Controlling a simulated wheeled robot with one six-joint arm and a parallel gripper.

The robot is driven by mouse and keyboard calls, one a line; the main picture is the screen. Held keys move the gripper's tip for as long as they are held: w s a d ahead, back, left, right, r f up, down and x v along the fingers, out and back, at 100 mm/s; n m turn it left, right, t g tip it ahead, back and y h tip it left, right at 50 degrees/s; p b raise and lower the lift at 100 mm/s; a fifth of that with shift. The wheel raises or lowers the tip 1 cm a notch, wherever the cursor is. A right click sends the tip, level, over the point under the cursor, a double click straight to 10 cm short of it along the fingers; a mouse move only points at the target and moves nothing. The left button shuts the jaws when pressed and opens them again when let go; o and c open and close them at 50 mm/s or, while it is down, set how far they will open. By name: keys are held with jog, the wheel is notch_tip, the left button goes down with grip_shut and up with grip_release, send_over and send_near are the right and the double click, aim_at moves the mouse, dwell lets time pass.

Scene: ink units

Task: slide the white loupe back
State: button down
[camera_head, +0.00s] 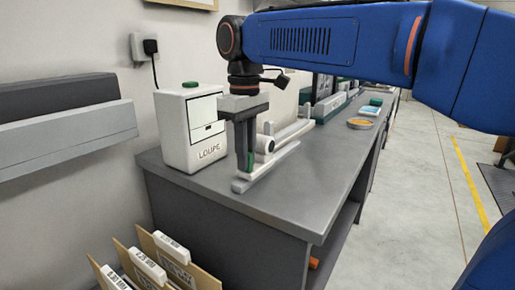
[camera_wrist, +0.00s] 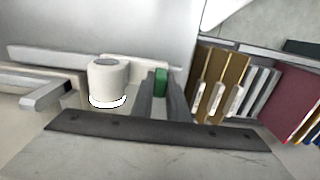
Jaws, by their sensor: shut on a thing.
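A white cylinder with a ring-shaped lower edge, seemingly the loupe (camera_head: 265,144), sits at a pale rail (camera_head: 270,168) on the grey bench. It also shows in the wrist view (camera_wrist: 108,78), left of my fingers. My gripper (camera_head: 245,166) points down beside it, with both dark fingers low over the rail. The fingers are shut on a small green grip, which shows between them in the wrist view (camera_wrist: 160,80) and at their edge in the head view (camera_head: 250,162). How the grip joins the loupe is hidden.
A white box (camera_head: 178,138) marked LOUPE, with a green top button, stands left of my gripper. The bench (camera_head: 310,185) is bare in front of the rail. Card folders with white labels (camera_head: 172,247) stand below the bench's near end.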

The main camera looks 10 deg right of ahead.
jog(key=shift+s+a, duration=0.65)
jog(key=c, duration=1.7)
grip_release()
jog(key=shift+s+a, duration=0.1)
jog(key=shift+a, duration=0.05)
notch_tip(320, 180, up, 17)
jog(key=shift+r, duration=0.2)
